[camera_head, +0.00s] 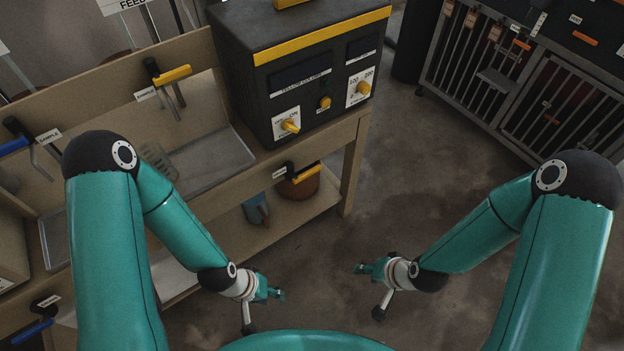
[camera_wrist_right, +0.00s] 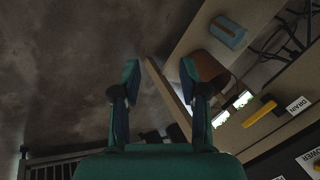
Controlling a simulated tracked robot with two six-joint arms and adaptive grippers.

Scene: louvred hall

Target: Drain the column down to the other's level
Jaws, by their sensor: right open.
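A yellow-handled valve (camera_head: 306,172) sits under the bench's front edge below the control box; its label reads DRAIN in the right wrist view (camera_wrist_right: 260,112). A blue-handled valve (camera_head: 32,331) is at the lower left. Above the bench are another yellow-handled valve (camera_head: 172,75) and a blue-handled one (camera_head: 14,146), the latter beside a SAMPLE label. The liquid columns and their levels are not clearly visible. My right gripper (camera_head: 362,268) is open and empty (camera_wrist_right: 160,75), apart from the drain valve. My left gripper (camera_head: 277,293) is in front of the bench, touching no valve; its jaw opening is unclear.
The dark control box (camera_head: 318,75) with yellow knobs stands on the bench (camera_head: 352,140). A brown pot (camera_head: 298,188) and a blue object (camera_head: 256,209) are on the lower shelf. A barred cabinet (camera_head: 490,75) is at the back right. The floor (camera_head: 410,160) between is clear.

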